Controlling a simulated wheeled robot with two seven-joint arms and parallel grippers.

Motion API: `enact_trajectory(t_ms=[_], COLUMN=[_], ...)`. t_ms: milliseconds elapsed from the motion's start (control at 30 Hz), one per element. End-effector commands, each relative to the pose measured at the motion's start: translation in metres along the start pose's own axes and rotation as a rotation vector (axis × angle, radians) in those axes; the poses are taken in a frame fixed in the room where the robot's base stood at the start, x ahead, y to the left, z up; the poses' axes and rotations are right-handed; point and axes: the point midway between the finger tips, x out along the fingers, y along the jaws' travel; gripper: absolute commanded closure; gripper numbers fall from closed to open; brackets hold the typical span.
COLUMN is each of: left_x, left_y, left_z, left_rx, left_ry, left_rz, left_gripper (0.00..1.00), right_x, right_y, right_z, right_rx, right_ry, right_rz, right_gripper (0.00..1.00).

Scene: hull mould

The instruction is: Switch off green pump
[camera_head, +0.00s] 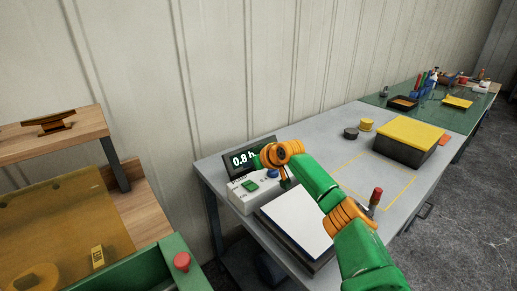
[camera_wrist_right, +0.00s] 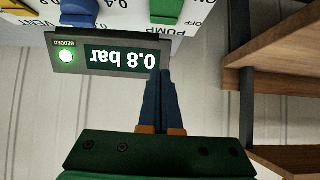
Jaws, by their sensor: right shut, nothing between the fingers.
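The green pump switch (camera_head: 250,186) sits on the front of a white control box (camera_head: 238,198) at the near left corner of the grey table. In the right wrist view, upside down, the green switch (camera_wrist_right: 166,10) is beside the words PUMP and OFF. My right gripper (camera_head: 286,184) is at the right of the box, partly hidden by its own wrist. In the right wrist view its fingers (camera_wrist_right: 161,75) are shut and empty, apart from the switch, with their tips beside the display's edge. My left gripper is not in view.
A display (camera_wrist_right: 122,57) reads 0.8 bar, with a lit green lamp (camera_wrist_right: 67,56). A blue control (camera_wrist_right: 78,12) and a yellow one (camera_wrist_right: 17,8) share the panel. A white sheet (camera_head: 296,222) lies right of the box. A yellow-topped block (camera_head: 411,134) stands farther back.

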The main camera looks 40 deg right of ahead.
Motion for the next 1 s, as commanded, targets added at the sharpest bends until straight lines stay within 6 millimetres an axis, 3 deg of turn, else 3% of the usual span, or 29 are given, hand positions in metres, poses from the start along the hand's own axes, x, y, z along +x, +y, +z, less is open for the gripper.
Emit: enact_trajectory(t_ms=[200, 400, 1000], left_x=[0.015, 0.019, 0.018], left_y=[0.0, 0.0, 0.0], left_z=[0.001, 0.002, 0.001], left_rx=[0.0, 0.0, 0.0], left_ry=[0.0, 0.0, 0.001], left_rz=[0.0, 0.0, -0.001], left_gripper=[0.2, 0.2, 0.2], right_x=[-0.044, -0.066, -0.069], right_y=[0.001, 0.001, 0.0], right_z=[-0.008, -0.014, -0.016], right_rx=[-0.003, 0.001, 0.002], right_ry=[0.003, 0.001, 0.001], right_rz=[0.003, 0.001, 0.0], right_gripper=[1.0, 1.0, 1.0])
